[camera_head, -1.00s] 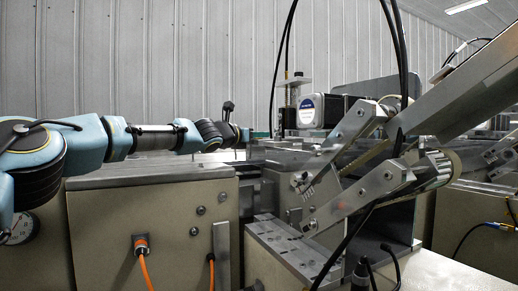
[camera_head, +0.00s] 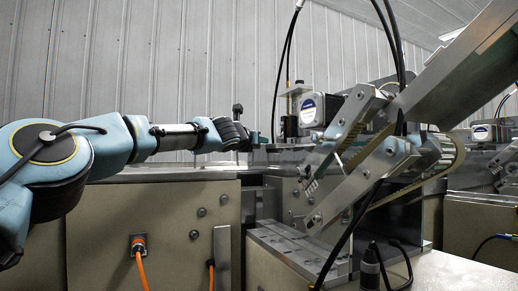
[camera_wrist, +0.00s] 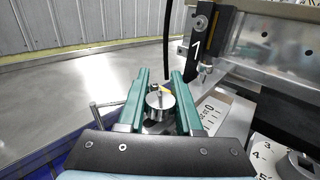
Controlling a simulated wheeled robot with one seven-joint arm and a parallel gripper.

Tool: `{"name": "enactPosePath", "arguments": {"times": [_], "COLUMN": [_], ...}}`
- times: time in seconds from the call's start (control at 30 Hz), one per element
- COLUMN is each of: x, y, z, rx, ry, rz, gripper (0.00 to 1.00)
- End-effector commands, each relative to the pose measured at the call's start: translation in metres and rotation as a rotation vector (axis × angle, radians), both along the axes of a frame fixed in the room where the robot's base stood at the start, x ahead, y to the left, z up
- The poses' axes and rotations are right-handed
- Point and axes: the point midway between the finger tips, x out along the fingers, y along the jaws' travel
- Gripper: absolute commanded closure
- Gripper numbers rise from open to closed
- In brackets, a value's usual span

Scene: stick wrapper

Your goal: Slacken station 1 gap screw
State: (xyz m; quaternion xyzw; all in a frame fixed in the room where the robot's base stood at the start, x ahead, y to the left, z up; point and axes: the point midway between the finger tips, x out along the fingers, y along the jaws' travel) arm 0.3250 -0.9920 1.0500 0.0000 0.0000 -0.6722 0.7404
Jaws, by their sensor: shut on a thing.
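In the wrist view, my gripper (camera_wrist: 161,80) has two green fingers, one on each side of a round metal knob (camera_wrist: 160,102) with a small pin and a yellow mark on top. The gripper is shut on this knob. Its lower part is hidden between the fingers. A plate with the number 1 (camera_wrist: 195,47) stands ahead and to the right. In the head view, my gripper (camera_head: 258,138) is small and side-on at the machine top, left of the motor block; the knob cannot be made out there.
A thin metal lever (camera_wrist: 106,106) sticks out beside the left finger. A scale plate (camera_wrist: 213,115) and a numbered dial (camera_wrist: 286,158) lie to the right. A black cable (camera_wrist: 167,40) hangs ahead. In the head view, slanted metal links (camera_head: 352,160) stand right of my gripper. Flat metal lies open at left.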

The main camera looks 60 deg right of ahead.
Motion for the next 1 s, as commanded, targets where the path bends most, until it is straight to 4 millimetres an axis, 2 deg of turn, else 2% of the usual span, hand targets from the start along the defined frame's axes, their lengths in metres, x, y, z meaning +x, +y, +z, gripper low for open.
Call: {"name": "enactPosePath", "arguments": {"times": [0.53,0.57,0.8,1.0], "x": [0.0008,0.0008,0.0007,0.0006], "y": [0.0001,0.0002,0.0001,0.0001], "z": [0.0009,0.0009,0.0007,0.0004], "rx": [-0.001,-0.001,0.000,0.000], "ry": [0.000,0.000,0.000,0.000], "rz": [0.015,0.015,0.015,0.015], "gripper": [1.00,0.65,0.38,0.36]}}
